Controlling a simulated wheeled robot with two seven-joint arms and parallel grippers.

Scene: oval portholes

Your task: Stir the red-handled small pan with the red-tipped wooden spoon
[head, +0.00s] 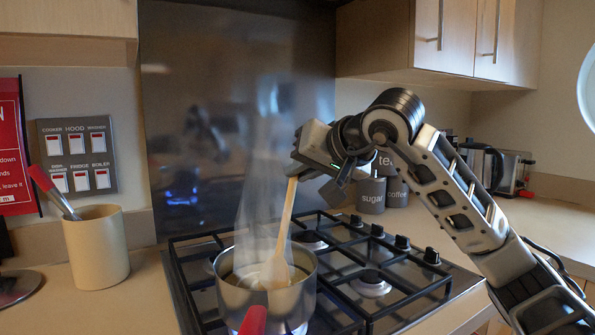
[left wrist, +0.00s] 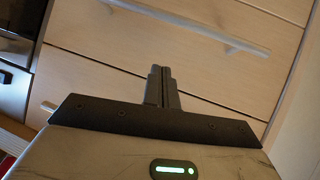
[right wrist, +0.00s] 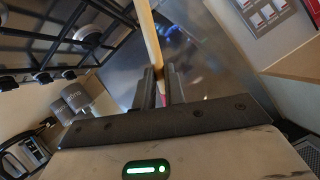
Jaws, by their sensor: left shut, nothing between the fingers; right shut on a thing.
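The small pan (head: 228,295) stands on the front left of the hob, with its red handle (head: 253,321) pointing toward me. Steam rises from it. My right gripper (head: 296,170) is above the pan, shut on the upper end of the wooden spoon (head: 286,222). The spoon slants down and its broad end is inside the pan. The right wrist view shows the spoon's shaft (right wrist: 149,38) between the fingers (right wrist: 158,80), with a bit of red at its held end. My left gripper (left wrist: 162,85) is shut and empty, facing drawer fronts in the left wrist view.
A cream pot (head: 97,250) holding a red-handled utensil (head: 50,188) stands left of the hob (head: 390,312). Grey canisters (head: 371,196) and a toaster (head: 512,172) stand at the back right. Wall cabinets (head: 440,40) hang above. The counter right of the hob is clear.

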